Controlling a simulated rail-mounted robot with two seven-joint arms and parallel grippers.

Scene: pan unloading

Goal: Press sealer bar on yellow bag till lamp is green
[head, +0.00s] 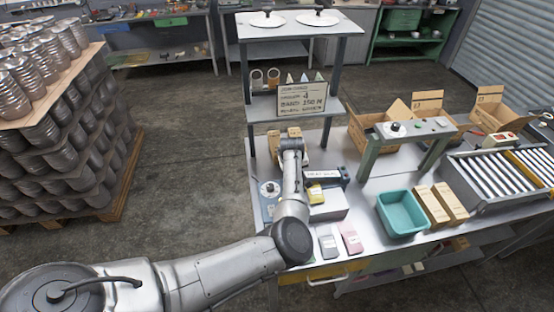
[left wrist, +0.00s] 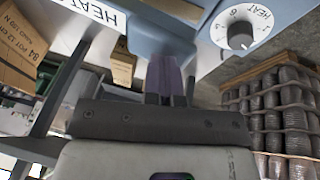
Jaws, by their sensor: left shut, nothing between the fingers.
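The heat sealer stands at the table's left end in the head view, with a blue-grey body (head: 268,192) carrying a dial and a dark part with a white label (head: 322,174). The yellow bag (head: 315,194) lies at its front, beside a white block; my arm partly covers the area. In the left wrist view my left gripper (left wrist: 165,78) is shut and empty, its fingertips near the blue-grey sealer housing (left wrist: 200,12); contact cannot be told. The dial (left wrist: 240,35) shows at right. I cannot make out the lamp or the bar's position. My right gripper is out of view.
A grey pouch (head: 328,243) and a pink pouch (head: 350,238) lie at the table's front. A teal bin (head: 402,213), cartons (head: 432,206) and a roller conveyor (head: 495,178) are to the right. A shelf post (head: 334,92) and sign (head: 302,102) stand behind the sealer.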

